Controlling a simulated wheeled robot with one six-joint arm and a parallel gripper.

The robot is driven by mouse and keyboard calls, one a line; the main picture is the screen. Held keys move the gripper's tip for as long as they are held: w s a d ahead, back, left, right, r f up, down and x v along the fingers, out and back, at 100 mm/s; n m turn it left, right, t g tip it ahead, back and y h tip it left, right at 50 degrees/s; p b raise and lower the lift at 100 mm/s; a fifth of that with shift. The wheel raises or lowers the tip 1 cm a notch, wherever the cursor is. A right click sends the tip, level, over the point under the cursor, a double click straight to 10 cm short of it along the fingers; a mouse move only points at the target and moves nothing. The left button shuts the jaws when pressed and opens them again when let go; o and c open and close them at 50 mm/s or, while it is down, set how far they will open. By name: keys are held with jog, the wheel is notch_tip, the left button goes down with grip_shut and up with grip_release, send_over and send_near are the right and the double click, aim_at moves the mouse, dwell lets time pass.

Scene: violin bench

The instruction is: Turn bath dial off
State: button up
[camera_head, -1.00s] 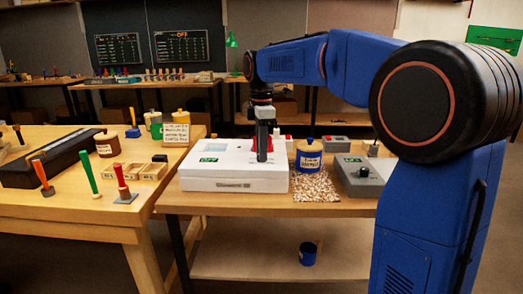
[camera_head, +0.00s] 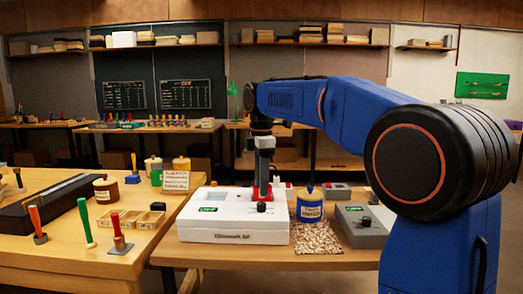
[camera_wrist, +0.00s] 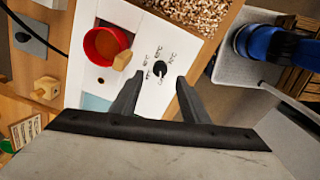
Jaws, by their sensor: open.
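The white bath box (camera_head: 232,236) stands on the wooden bench with a lit green display (camera_head: 209,209) on its front left. Its small black dial (camera_wrist: 160,68) shows in the wrist view, with printed labels beside it, and in the head view (camera_head: 262,207) near the box's front. A red pot with brown contents (camera_wrist: 105,46) sits in the box top. My gripper (camera_wrist: 155,88) is open and empty. Its two fingers point down toward the box, either side of the dial in the wrist view. I cannot tell whether they are level with the dial; I see no contact.
A blue lidded jar (camera_head: 310,210) stands right of the box on a chip-covered patch (camera_head: 318,238). A grey box with a black knob (camera_head: 364,222) is further right. The left bench holds upright tools, a wooden tray (camera_head: 130,218) and a brown jar (camera_head: 106,190).

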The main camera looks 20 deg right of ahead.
aim_at(261, 203)
notch_tip(261, 203, up, 12)
jog(key=shift+f, duration=0.15)
dwell(0.4)
jog(key=s+d+f+m+t, duration=0.2)
jog(key=s+f+m, duration=0.6)
jog(key=s+f, duration=0.8)
jog(key=s+d+f+m+t, duration=0.2)
jog(key=s+d+f+m, duration=0.3)
jog(key=s+f, duration=1.2)
jog(key=s+m, duration=0.1)
jog(key=m, duration=0.3)
jog(key=shift+d+m+t, duration=0.2)
jog(key=shift+m+t, duration=0.1)
jog(key=shift+t, duration=0.1)
